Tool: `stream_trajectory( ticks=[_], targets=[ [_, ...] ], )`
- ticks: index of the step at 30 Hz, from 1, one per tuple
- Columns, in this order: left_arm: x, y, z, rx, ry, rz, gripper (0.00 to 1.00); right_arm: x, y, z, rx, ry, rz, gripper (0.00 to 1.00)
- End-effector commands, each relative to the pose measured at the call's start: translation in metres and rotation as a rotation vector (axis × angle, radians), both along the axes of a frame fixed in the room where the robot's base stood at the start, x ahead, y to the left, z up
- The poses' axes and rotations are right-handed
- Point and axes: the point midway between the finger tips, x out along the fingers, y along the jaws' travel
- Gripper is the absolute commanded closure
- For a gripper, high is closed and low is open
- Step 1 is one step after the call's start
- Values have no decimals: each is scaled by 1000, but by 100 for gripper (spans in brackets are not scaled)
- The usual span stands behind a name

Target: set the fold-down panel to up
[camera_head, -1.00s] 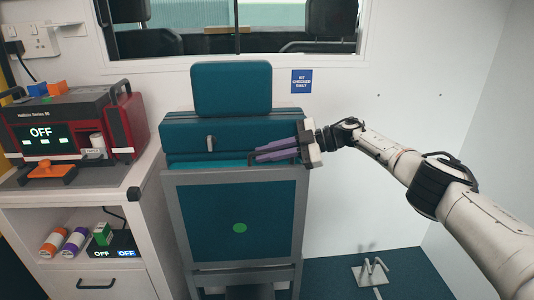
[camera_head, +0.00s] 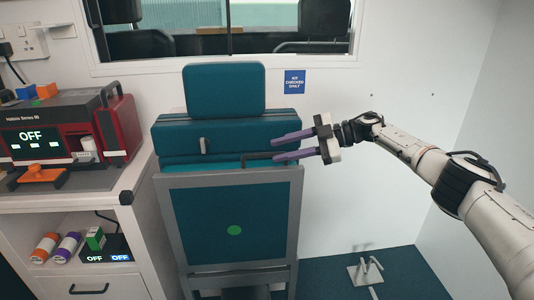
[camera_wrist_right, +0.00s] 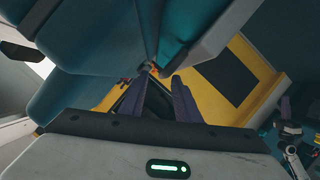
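The panel that looks like the fold-down one (camera_head: 232,208) is a teal sheet in a grey frame with a green dot. It hangs about vertical below the teal folded seat cushions (camera_head: 222,133). My right gripper (camera_head: 273,148) is at the right end of the cushions, just above the frame's top right corner. Its two purple fingers point left, apart, with nothing seen between them. In the right wrist view, the gripper's fingers (camera_wrist_right: 157,100) also stand apart, between teal cushion surfaces and a yellow surface. I cannot tell whether they touch anything. My left gripper is not in view.
A white cabinet (camera_head: 120,214) with a red-and-black device (camera_head: 75,135) stands close on the left. A headrest (camera_head: 223,90) rises above the cushions under the window. A small metal bracket (camera_head: 366,272) is on the floor at the right. The right wall side is free.

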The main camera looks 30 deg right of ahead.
Motion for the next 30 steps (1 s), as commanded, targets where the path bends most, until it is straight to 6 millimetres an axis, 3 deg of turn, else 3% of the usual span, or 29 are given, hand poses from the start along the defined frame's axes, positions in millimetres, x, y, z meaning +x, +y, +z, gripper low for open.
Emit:
stream_trajectory(
  ticks=[3, 9, 30],
  targets=[
    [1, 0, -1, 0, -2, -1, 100, -12, -16, 6, -2, 0, -3, 71],
    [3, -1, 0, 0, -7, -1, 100, -21, -28, 12, -1, -1, -2, 71],
    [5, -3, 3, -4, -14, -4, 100, -21, -29, 12, -1, -2, -2, 71]
  ],
)
